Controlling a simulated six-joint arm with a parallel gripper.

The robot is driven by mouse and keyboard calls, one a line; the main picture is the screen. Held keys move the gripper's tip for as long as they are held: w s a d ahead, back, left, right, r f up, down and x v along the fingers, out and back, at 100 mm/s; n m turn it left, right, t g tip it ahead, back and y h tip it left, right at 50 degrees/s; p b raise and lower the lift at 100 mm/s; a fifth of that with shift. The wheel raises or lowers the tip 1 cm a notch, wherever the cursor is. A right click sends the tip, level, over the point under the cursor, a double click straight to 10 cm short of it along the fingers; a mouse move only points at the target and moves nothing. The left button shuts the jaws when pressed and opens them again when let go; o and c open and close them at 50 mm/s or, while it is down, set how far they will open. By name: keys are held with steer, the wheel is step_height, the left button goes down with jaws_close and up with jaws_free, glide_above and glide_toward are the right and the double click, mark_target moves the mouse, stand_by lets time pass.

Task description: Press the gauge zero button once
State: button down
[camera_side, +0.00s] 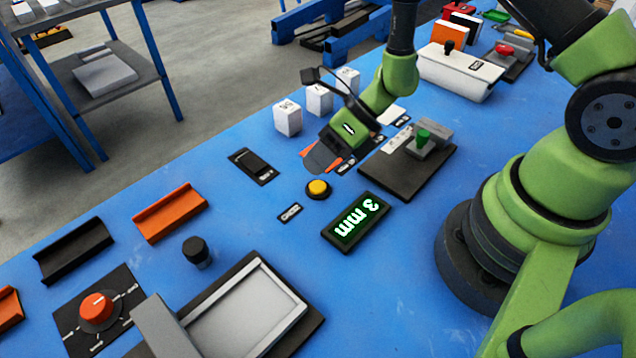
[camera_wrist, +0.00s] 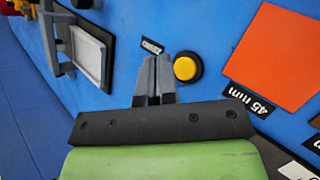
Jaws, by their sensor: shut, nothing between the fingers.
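The gauge zero button is a round yellow cap (camera_side: 318,188) in a dark ring on the blue table, and it also shows in the wrist view (camera_wrist: 186,68). A small label (camera_side: 290,212) lies beside it, and the gauge display (camera_side: 357,221) reads 3 mm in green. My gripper (camera_side: 316,166) is shut and empty, above the table and just behind the button in the side view. In the wrist view its fingertips (camera_wrist: 155,62) are together, just left of the button. I see a gap between fingers and button; their exact height is unclear.
A dark plate with a green-knobbed clamp (camera_side: 423,138) stands to the right. White blocks (camera_side: 288,118) stand behind. An orange panel (camera_wrist: 276,58) lies right of the button in the wrist view.

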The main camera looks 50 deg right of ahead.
mark_target(318, 184)
steer(key=shift+f, duration=0.75)
steer(key=shift+f, duration=0.15)
stand_by(1.4)
steer(key=shift+f, duration=0.25)
steer(key=shift+f, duration=0.4)
stand_by(0.6)
stand_by(0.4)
steer(key=shift+r, duration=0.8)
steer(key=shift+r, duration=0.1)
steer(key=shift+r, duration=2.45)
